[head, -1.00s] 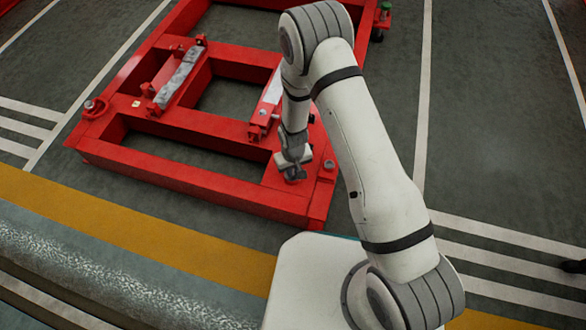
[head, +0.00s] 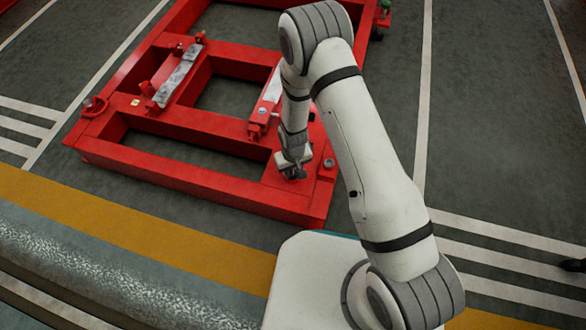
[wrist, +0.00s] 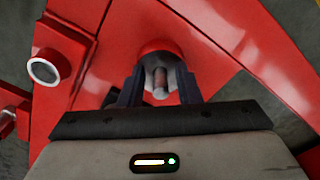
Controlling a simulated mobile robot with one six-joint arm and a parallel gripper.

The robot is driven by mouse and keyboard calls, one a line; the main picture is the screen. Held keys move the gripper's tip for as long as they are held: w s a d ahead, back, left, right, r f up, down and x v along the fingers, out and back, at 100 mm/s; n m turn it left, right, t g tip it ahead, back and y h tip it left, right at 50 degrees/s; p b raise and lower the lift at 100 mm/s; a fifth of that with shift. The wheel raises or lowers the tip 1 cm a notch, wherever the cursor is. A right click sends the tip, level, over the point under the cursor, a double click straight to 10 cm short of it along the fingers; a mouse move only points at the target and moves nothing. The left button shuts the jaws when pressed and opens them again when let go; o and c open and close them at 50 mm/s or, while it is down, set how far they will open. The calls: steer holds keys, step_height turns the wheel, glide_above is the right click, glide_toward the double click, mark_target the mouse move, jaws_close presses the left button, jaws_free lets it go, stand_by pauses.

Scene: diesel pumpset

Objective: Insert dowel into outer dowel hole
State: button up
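My gripper (head: 293,174) is low over the near right corner of the red frame (head: 215,189). In the wrist view, its two dark fingers (wrist: 160,88) stand on either side of a shiny grey metal piece, the dowel (wrist: 160,70), and appear closed on it. The dowel has a brownish streak down its middle. Just beyond the fingertips is a round red boss (wrist: 158,46). The dowel's lower end and any hole under it are hidden, so I cannot tell how deep it sits. In the head view the gripper hides the dowel.
A red block with a round grey face (wrist: 43,70) stands beside the gripper; it also shows in the head view (head: 329,163). A red bracket with a pale plate (head: 270,92) is just behind. Another bracketed grey bar (head: 180,75) is farther left.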

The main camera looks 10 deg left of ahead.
steer(key=shift+o, duration=0.7)
step_height(320, 180, up, 8)
steer(key=p, duration=0.3)
steer(key=shift+f, duration=0.1)
steer(key=shift+c, duration=0.3)
